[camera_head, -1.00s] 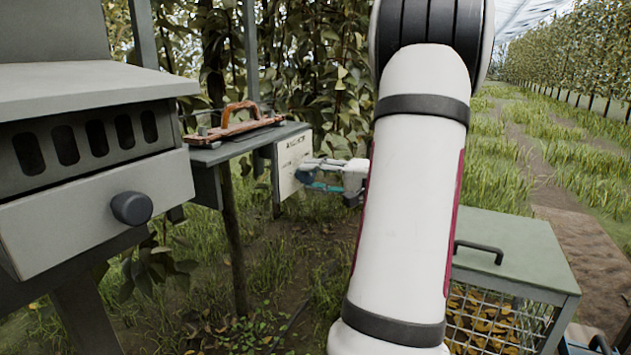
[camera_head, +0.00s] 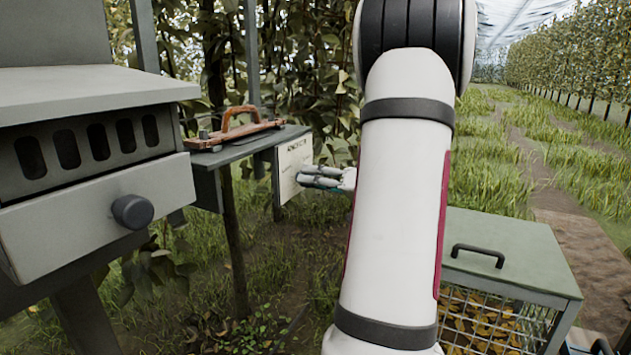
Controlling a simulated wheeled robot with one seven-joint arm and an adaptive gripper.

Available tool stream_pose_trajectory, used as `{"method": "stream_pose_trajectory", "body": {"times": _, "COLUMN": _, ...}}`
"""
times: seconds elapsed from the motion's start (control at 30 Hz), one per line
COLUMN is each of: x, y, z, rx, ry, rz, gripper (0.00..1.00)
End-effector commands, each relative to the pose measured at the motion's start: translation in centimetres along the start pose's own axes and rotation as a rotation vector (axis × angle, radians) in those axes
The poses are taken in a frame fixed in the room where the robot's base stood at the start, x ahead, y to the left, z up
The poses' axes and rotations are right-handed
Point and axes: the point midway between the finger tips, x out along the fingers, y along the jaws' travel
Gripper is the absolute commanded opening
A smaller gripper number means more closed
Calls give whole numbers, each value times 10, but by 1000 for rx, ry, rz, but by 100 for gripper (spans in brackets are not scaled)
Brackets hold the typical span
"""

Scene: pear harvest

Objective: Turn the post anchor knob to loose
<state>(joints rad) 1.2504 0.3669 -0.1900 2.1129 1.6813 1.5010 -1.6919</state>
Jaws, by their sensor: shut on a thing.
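The pale anchor plate (camera_head: 291,162) with dark lettering is fixed below the right end of the small grey shelf. My gripper (camera_head: 304,178) is at the plate's right side, with its fingers pointing left at the plate's face. The fingers are shut, and the knob between or behind them is hidden, so its setting cannot be seen. My white arm covers the middle of the view and hides part of the gripper.
A reddish-brown tool with a curved handle (camera_head: 234,126) lies on the shelf (camera_head: 215,158). A grey cabinet with a dark knob (camera_head: 132,211) stands at the left. A lidded mesh crate (camera_head: 510,262) of leaves stands right of my arm. Grass lies beyond.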

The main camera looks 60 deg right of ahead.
Motion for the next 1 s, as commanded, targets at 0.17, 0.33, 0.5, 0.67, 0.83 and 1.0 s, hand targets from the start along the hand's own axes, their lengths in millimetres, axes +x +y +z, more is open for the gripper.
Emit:
{"method": "stream_pose_trajectory", "body": {"times": 0.17, "x": 0, "y": 0, "z": 1, "rx": -11, "ry": -1, "rz": 0, "gripper": 6}}
{"method": "stream_pose_trajectory", "body": {"times": 0.33, "x": 0, "y": 0, "z": 1, "rx": -11, "ry": -1, "rz": 0, "gripper": 6}}
{"method": "stream_pose_trajectory", "body": {"times": 0.5, "x": 0, "y": 0, "z": 1, "rx": -10, "ry": -2, "rz": 0, "gripper": 47}}
{"method": "stream_pose_trajectory", "body": {"times": 0.67, "x": 0, "y": 0, "z": 1, "rx": -10, "ry": -1, "rz": 0, "gripper": 54}}
{"method": "stream_pose_trajectory", "body": {"times": 0.83, "x": 0, "y": 0, "z": 0, "rx": -10, "ry": 0, "rz": 0, "gripper": 54}}
{"method": "stream_pose_trajectory", "body": {"times": 1.0, "x": -12, "y": 1, "z": 0, "rx": -10, "ry": 1, "rz": 1, "gripper": 54}}
